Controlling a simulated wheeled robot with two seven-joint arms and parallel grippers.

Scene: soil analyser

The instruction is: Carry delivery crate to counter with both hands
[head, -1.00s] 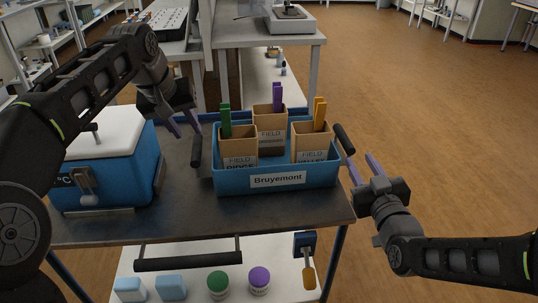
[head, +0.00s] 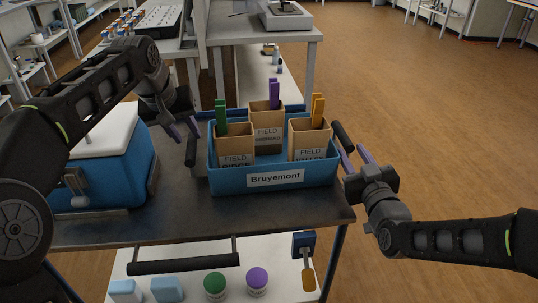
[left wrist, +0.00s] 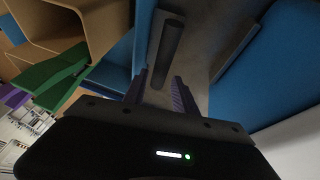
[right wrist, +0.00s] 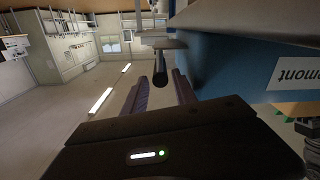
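The blue delivery crate (head: 225,183), labelled Bruyemont, sits on the dark top of a cart. It holds three cardboard boxes with green, purple and orange clips. A dark bar handle sticks out at each end. My left gripper (head: 183,130) is open beside the left handle (head: 191,151); in the left wrist view that handle (left wrist: 168,52) lies ahead, between the fingers' lines. My right gripper (head: 356,158) is open at the right handle (head: 343,135); in the right wrist view that handle (right wrist: 160,70) shows between the fingertips. Neither gripper is closed on a handle.
A blue cooler with a white lid (head: 115,165) stands left of the crate, close to my left arm. The cart's lower shelf (head: 190,272) holds jars and light blue blocks. A grey-white counter (head: 265,33) with a scale is behind. Open floor lies right.

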